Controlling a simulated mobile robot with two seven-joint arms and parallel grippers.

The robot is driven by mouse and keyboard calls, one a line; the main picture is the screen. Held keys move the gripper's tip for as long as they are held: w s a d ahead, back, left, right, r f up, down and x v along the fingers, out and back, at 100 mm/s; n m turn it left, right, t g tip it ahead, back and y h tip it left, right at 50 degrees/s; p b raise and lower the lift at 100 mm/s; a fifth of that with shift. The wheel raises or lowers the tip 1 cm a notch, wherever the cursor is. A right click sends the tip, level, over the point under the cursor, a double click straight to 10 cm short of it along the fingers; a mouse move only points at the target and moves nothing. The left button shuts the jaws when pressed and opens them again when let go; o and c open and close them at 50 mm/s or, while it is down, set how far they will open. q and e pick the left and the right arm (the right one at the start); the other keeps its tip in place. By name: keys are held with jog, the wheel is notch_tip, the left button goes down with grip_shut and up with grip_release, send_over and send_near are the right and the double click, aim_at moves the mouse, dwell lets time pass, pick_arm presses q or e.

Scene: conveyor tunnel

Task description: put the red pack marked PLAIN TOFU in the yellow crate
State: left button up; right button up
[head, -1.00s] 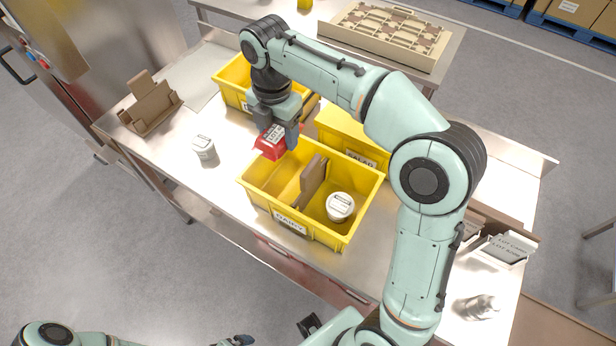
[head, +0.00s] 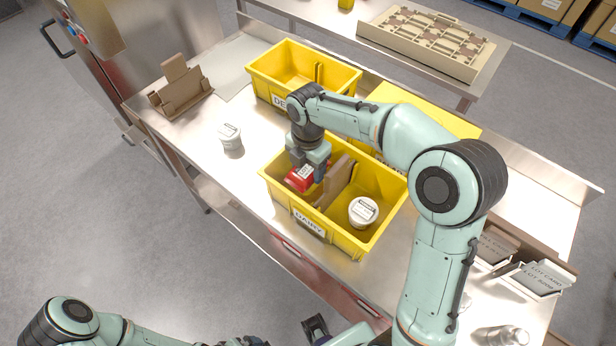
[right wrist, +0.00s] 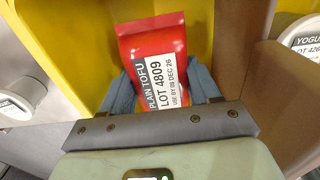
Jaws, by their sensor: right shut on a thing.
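The red pack (head: 299,180) is held in my right gripper (head: 311,172), over or inside the left compartment of the yellow crate marked DAIRY (head: 278,203). In the right wrist view the pack (right wrist: 152,45) sits between the two fingers of the gripper (right wrist: 163,88), its label reading PLAIN TOFU, LOT 4809. Yellow crate wall shows behind it and the brown divider is to its right. I cannot tell whether the pack touches the crate floor. My left gripper (head: 250,342) is partly cut off at the bottom edge, its jaws unclear.
A brown divider (head: 334,181) splits the DAIRY crate, with a white tub (head: 363,211) in its right compartment. Another white tub (head: 231,139) stands left on the table. Two more yellow crates (head: 345,82) (head: 437,118) stand behind. A cardboard holder (head: 184,95) is at the far left.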

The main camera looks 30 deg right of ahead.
aim_at(308, 177)
jog(key=shift+f, duration=2.1)
jog(key=shift+f, duration=0.1)
jog(key=o, duration=1.2)
jog(key=shift+b, duration=0.3)
notch_tip(308, 177, up, 12)
jog(key=shift+r+p, duration=0.15)
jog(key=shift+p, duration=0.85)
